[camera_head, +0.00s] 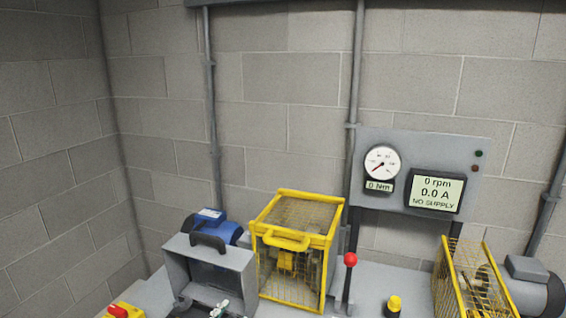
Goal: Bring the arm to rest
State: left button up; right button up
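Neither of my arms nor grippers can be made out in the head view. The task names no object apart from the arm. The view looks down on a grey bench (372,293) along a block wall. A small metallic part (219,308) shows at the bottom edge, in front of a grey guard with a black handle (209,268); it is too small and cut off to identify.
A blue motor (222,229) and a yellow mesh cage (296,247) stand on the bench. A red-knobbed lever (350,262) and a yellow-topped knob (394,303) stand in front. A gauge panel (400,146) reads "NO SUPPLY". Another yellow mesh guard (462,283) is at right.

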pick_arm(q)
jog(key=s+a+f+n+g+y, duration=0.1)
jog(key=s+a+f+n+g, duration=0.2)
jog(key=s, duration=0.8)
jog(key=s+a+f+n+g+y, duration=0.1)
jog(key=s+a+f+g, duration=0.3)
jog(key=s, duration=0.6)
jog(key=s+a+f+n+g+y, duration=0.15)
jog(key=s+f+g, duration=0.35)
jog(key=s, duration=0.6)
notch_tip(320, 180, down, 27)
jog(key=s+g+b, duration=0.1)
jog(key=s+a+f+g+b, duration=0.1)
jog(key=s+a+f, duration=0.2)
jog(key=s+f, duration=1.3)
jog(key=shift+s+f, duration=0.3)
jog(key=shift+f, duration=0.2)
jog(key=shift+m+h, duration=0.25)
